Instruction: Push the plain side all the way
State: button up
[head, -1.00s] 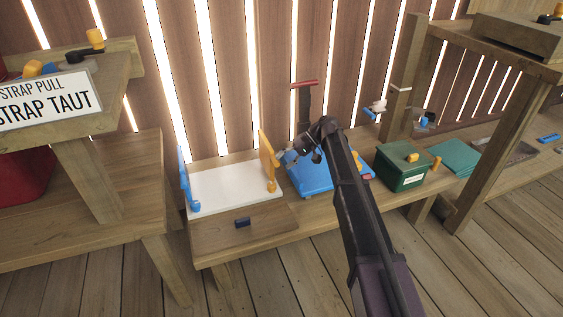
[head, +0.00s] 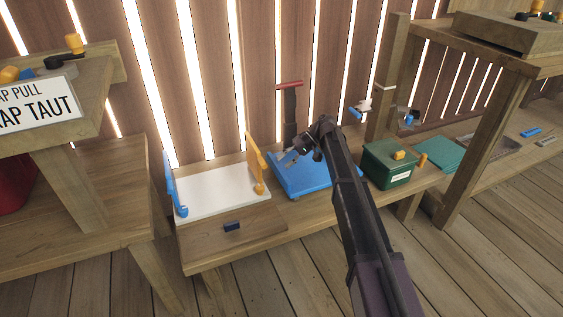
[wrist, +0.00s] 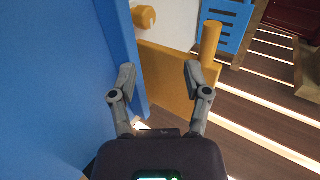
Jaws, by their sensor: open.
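A plain orange panel (head: 255,163) stands up at the right end of a white board (head: 218,190). In the wrist view the orange panel (wrist: 178,88) lies ahead of the fingers, with a round orange post at its edge. A blue panel (head: 171,186) stands at the board's left end; the wrist view shows slots in that blue panel (wrist: 230,18). My gripper (head: 284,160) is over the blue flat box, right of the orange panel and apart from it in the head view. In the wrist view my gripper (wrist: 160,76) is open with nothing between its fingers.
The blue flat box (head: 305,182) fills the wrist view's left side, close to a finger. A red-handled post (head: 289,110) stands behind it. A green box (head: 388,165) sits to the right. A drawer front with a dark knob (head: 232,227) is below the board.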

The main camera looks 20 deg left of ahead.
jog(key=shift+w+d+f+b, duration=0.2)
jog(key=shift+w+d, duration=0.8)
jog(key=shift+d, duration=0.05)
jog(key=shift+w+d+f+b, duration=0.15)
jog(key=shift+w+d, duration=0.9)
jog(key=shift+d, duration=0.05)
jog(key=shift+w+d+f+b, duration=0.2)
jog(key=shift+w+d, duration=0.8)
jog(key=shift+d, duration=0.05)
jog(key=shift+d, duration=0.1)
jog(key=shift+s+d+r, duration=0.1)
jog(key=shift+s+d, duration=0.15)
jog(key=shift+d, duration=0.05)
jog(key=s+d+r+m+t+h+p, duration=0.35)
jog(key=s+d+p, duration=0.45)
jog(key=d, duration=0.5)
jog(key=s+d+r+m+t+h+p, duration=0.2)
jog(key=s+d+r+p, duration=0.25)
jog(key=s+d, duration=0.65)
jog(key=s+d+r+m+t+h+p, duration=0.25)
jog(key=s+d+p, duration=0.5)
jog(key=d, duration=0.65)
notch_tip(320, 180, up, 38)
jog(key=p, duration=3.7)
jog(key=shift+w+a+m, duration=0.15)
jog(key=shift+w+m, duration=0.1)
jog(key=shift+m, duration=0.05)
jog(key=shift+a, duration=0.1)
